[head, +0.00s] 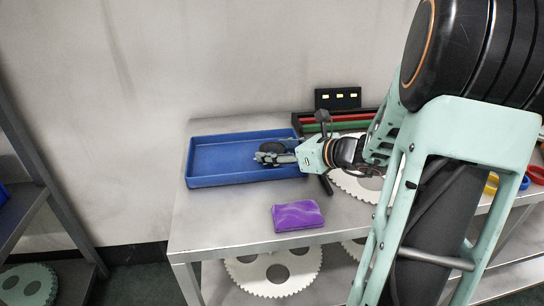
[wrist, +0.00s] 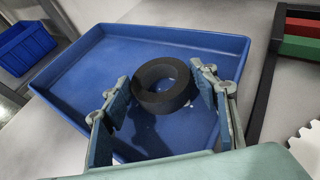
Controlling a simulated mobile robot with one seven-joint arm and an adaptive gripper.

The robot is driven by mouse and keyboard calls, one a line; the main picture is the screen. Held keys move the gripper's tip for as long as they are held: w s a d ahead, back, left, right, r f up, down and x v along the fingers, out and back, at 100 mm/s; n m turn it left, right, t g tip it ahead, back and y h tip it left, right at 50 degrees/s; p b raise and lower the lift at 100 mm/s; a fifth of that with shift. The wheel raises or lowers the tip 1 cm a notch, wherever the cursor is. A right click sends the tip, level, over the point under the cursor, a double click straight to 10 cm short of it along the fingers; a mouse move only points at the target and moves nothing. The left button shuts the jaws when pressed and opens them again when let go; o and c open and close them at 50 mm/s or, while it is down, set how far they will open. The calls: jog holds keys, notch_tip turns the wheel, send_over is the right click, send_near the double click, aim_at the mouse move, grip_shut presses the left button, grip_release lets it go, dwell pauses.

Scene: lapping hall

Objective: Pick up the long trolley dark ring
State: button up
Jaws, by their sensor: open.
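The dark ring (wrist: 147,99) lies in the blue tray (wrist: 62,76), near the tray's right side. In the wrist view it sits between the two open fingers of my gripper (wrist: 164,101), with the right finger close beside it. I cannot tell whether either finger touches it. In the head view the ring (head: 271,147) shows as a small dark shape at my gripper (head: 268,157), partly hidden by the fingers. The left part of the tray (head: 222,160) is empty.
The tray stands on a grey metal trolley (head: 240,222). A purple cloth or pad (head: 297,215) lies in front of it. A dark rack with red and green bars (head: 345,126) is to the right.

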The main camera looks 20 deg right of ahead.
jog(key=shift+w+a+f, duration=0.2)
jog(key=shift+w, duration=0.25)
jog(key=c, duration=1)
jog(key=shift+o, duration=0.2)
jog(key=shift+r, duration=0.2)
